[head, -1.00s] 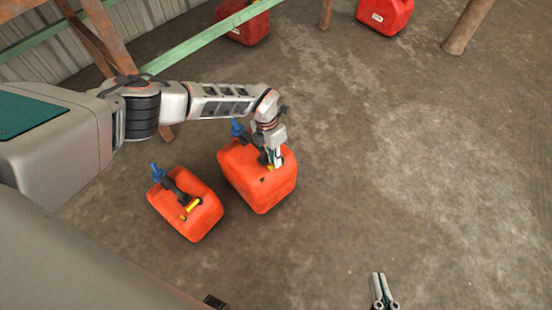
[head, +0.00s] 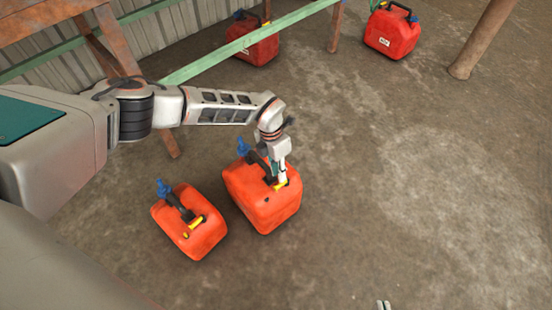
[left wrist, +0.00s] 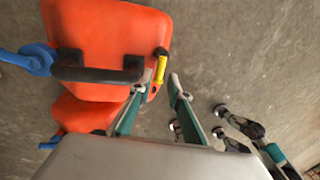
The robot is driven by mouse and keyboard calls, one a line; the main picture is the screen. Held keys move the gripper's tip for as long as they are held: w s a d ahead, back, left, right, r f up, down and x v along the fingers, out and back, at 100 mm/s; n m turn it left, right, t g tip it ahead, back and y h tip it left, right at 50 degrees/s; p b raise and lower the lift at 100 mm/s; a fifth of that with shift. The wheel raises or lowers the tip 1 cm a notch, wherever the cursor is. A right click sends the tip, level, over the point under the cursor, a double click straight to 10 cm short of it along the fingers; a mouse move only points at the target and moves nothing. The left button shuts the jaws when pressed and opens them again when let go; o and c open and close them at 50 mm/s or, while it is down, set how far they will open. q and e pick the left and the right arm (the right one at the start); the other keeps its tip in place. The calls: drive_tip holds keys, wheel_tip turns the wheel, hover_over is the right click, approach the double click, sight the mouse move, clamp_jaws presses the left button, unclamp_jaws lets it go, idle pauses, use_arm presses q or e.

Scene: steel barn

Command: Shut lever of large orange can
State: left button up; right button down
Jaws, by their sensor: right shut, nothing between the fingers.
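The large orange can (head: 262,208) stands upright on the floor, with a dark handle, a blue spout cap (head: 242,147) and a yellow lever (head: 281,186) on top. My left gripper (head: 280,178) points down at the lever end of the can. In the left wrist view its fingers (left wrist: 160,88) are apart, with the yellow lever (left wrist: 161,67) just beyond the tips and nothing gripped. Whether a fingertip touches the lever or can, I cannot tell. My right gripper (head: 384,304) shows only its fingertips at the bottom edge, shut, away from the cans.
A smaller orange can (head: 187,235) with its own yellow lever stands close on the left. Two red cans (head: 256,46) (head: 391,35) stand at the back. A green rail (head: 235,48) and a wooden post (head: 480,42) are behind. The floor on the right is clear.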

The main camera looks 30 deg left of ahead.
use_arm(q)
wheel_tip(320, 180, up, 8)
drive_tip(key=a, duration=0.1)
drive_tip(key=shift+w+a+f, duration=0.2)
drive_tip(key=shift+w+f, duration=0.05)
drive_tip(key=shift+w+r, duration=0.1)
